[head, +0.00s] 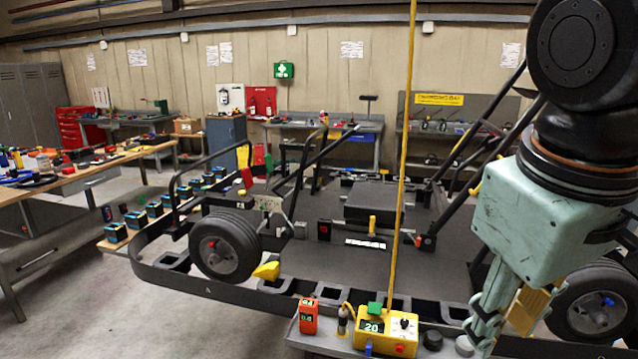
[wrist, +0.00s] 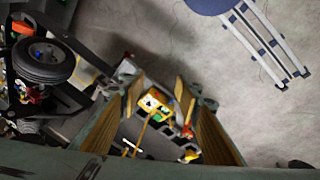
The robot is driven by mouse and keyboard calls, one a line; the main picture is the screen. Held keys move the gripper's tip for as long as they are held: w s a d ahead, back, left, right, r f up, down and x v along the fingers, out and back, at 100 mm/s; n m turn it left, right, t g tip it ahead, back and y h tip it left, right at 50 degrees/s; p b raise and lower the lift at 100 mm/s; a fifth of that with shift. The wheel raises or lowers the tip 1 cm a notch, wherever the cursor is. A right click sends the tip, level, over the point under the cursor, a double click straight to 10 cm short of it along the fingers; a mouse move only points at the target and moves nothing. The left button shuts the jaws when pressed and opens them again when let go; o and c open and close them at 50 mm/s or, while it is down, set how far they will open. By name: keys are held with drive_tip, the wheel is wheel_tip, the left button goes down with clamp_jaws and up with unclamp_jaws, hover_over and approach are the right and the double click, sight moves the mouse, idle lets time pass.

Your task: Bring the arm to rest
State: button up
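My gripper (head: 500,325) hangs below the pale green wrist housing at the right of the head view, pointing down. It is in front of the kart stand's near edge, to the right of a yellow control box (head: 385,330). In the wrist view my gripper (wrist: 158,95) has its wood-coloured finger pads spread apart. The yellow box (wrist: 157,103) shows between them, farther off. I see nothing held between the pads. The fingertips are partly hard to make out in the head view.
A yellow cable (head: 405,150) hangs to the yellow box. An orange device (head: 308,315) stands beside it. The kart stand (head: 340,265) with wheels and bars fills the middle. A workbench (head: 90,170) is at left. A blue-topped stool (wrist: 208,5) stands on open floor in the wrist view.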

drive_tip(key=s+a+f+m+t+y, duration=0.1)
drive_tip(key=s+a+m, duration=0.1)
drive_tip(key=s, duration=0.5)
drive_tip(key=shift+m, duration=0.7)
drive_tip(key=shift+a+f, duration=0.1)
drive_tip(key=shift+f, duration=0.05)
